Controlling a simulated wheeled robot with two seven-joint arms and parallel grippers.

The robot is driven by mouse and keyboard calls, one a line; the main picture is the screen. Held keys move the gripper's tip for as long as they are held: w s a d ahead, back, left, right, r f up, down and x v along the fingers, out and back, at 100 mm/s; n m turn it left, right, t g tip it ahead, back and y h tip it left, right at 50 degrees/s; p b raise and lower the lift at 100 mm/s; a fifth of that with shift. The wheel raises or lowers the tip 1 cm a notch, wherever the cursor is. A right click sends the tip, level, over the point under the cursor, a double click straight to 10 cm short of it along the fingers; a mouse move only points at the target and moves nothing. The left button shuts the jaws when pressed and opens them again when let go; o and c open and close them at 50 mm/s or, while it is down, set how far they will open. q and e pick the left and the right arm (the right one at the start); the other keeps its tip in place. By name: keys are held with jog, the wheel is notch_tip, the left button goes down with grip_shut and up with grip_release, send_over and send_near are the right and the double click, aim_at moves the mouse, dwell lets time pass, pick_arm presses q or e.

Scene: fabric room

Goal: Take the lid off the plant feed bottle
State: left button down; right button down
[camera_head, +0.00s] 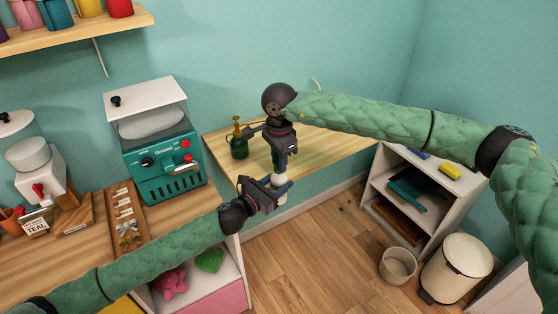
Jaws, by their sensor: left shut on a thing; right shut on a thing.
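A small cream bottle, which I take to be the plant feed bottle (280,181), is upright in the air in front of the wooden wall shelf. My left gripper (279,190) comes from the left and is shut around the bottle's body. Cream surface shows above and below its fingers. My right gripper (281,168) points down from above and is shut at the bottle's top. The lid is hidden by the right gripper's fingers, so I cannot tell whether it is still seated on the bottle.
A teal machine (164,155) stands on the left counter. A white shelf unit (402,200), a basket (397,266) and a cream bin (456,267) are at right. The floor (318,250) below is mostly clear.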

jog(key=shift+r, duration=0.45)
dwell(0.5)
jog(key=shift+r, duration=0.35)
jog(key=shift+r, duration=0.35)
